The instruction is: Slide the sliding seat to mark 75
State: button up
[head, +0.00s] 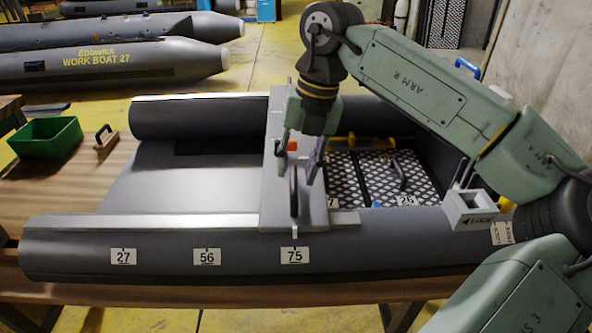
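The sliding seat (277,196) is a flat grey board lying across the two tubes of the grey inflatable boat (180,250). A dark upright handle (294,192) stands on it. A small white tab at the seat's near edge sits just above the plate for mark 75 (295,255), roughly in line with it. The plates for mark 56 (207,257) and mark 27 (123,257) are further left on the near tube. My gripper (299,172) is over the seat, fingers pointing down and spread apart, just above the handle. I see no contact with the handle.
A green bin (45,138) and a wooden-backed brush (106,139) lie left on the wooden bench. Right of the seat are patterned floor panels (375,177) and a grey box marked LOCK (474,208). The boat floor left of the seat is clear.

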notch_tip(320, 180, up, 10)
jog(key=d, duration=0.2)
dwell(0.3)
